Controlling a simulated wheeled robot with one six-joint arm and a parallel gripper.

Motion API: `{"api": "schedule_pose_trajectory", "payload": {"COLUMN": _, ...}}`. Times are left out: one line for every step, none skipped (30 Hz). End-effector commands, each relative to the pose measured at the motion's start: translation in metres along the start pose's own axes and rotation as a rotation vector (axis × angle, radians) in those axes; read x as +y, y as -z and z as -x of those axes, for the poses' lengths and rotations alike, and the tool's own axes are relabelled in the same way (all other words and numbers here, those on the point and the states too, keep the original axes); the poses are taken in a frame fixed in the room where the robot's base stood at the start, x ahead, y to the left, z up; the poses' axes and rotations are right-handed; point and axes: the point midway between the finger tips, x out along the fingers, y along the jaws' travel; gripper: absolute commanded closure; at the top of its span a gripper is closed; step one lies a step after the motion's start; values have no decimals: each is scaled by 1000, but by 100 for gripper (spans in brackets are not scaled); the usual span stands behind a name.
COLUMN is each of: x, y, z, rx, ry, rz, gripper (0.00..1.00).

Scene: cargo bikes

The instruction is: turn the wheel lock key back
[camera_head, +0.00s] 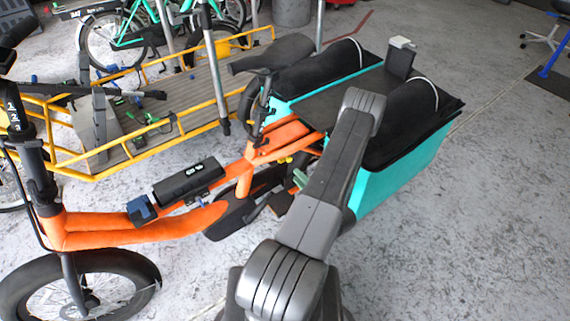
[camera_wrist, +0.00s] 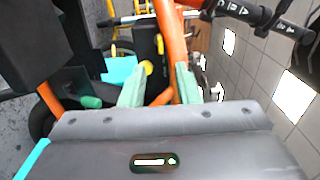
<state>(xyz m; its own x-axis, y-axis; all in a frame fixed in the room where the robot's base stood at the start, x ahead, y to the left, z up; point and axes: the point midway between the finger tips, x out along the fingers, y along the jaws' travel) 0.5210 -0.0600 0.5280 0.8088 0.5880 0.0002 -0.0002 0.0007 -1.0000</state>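The orange cargo bike (camera_head: 140,228) stands in front of me, with its orange frame also in the wrist view (camera_wrist: 170,40). My gripper (camera_wrist: 161,70) is open, its two pale green fingers apart, with part of the orange frame showing between and beyond them. In the head view my arm hides most of the gripper; only a green finger bit (camera_head: 300,178) shows beside the bike's middle. A small round yellow piece (camera_wrist: 147,67) sits right by the left fingertip; it may be the lock key, but I cannot tell. I cannot tell whether the finger touches it. The wheel lock is not clearly visible.
A black battery (camera_head: 188,180) sits on the frame. A yellow-railed cargo bike (camera_head: 190,90) stands close behind. Open floor (camera_head: 500,220) lies at right.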

Motion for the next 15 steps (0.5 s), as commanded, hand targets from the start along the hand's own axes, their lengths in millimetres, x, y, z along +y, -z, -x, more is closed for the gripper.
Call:
{"api": "schedule_pose_trajectory", "payload": {"x": 0, "y": -2, "z": -8, "rx": -5, "ry": 2, "rz": 2, "gripper": 71}}
{"api": "schedule_pose_trajectory", "payload": {"x": 0, "y": -1, "z": -13, "rx": -5, "ry": 1, "rz": 2, "gripper": 71}}
{"api": "schedule_pose_trajectory", "payload": {"x": 0, "y": -1, "z": -19, "rx": -5, "ry": 0, "rz": 2, "gripper": 71}}
{"api": "schedule_pose_trajectory", "payload": {"x": 0, "y": -1, "z": -24, "rx": -5, "ry": 0, "rz": 2, "gripper": 71}}
{"api": "schedule_pose_trajectory", "payload": {"x": 0, "y": -2, "z": -29, "rx": -6, "ry": 1, "rz": 3, "gripper": 71}}
{"api": "schedule_pose_trajectory", "payload": {"x": 0, "y": -2, "z": -35, "rx": -5, "ry": 1, "rz": 2, "gripper": 71}}
{"api": "schedule_pose_trajectory", "payload": {"x": 0, "y": -2, "z": -40, "rx": -6, "ry": 1, "rz": 2, "gripper": 71}}
{"api": "schedule_pose_trajectory", "payload": {"x": 0, "y": -1, "z": -44, "rx": -4, "ry": 0, "rz": 3, "gripper": 71}}
{"api": "schedule_pose_trajectory", "payload": {"x": 0, "y": -2, "z": -51, "rx": -5, "ry": 1, "rz": 3, "gripper": 71}}
{"api": "schedule_pose_trajectory", "payload": {"x": 0, "y": -1, "z": -55, "rx": -4, "ry": 1, "rz": 2, "gripper": 71}}
{"api": "schedule_pose_trajectory", "payload": {"x": 0, "y": -2, "z": -59, "rx": -5, "ry": 1, "rz": 2, "gripper": 71}}
{"api": "schedule_pose_trajectory", "payload": {"x": 0, "y": -2, "z": -64, "rx": -3, "ry": 2, "rz": 2, "gripper": 71}}
{"api": "schedule_pose_trajectory", "payload": {"x": 0, "y": -1, "z": -68, "rx": -3, "ry": 1, "rz": 3, "gripper": 71}}
{"api": "schedule_pose_trajectory", "payload": {"x": 0, "y": -1, "z": -72, "rx": -4, "ry": 1, "rz": 2, "gripper": 71}}
{"api": "schedule_pose_trajectory", "payload": {"x": 0, "y": -1, "z": -76, "rx": -2, "ry": 1, "rz": 2, "gripper": 71}}
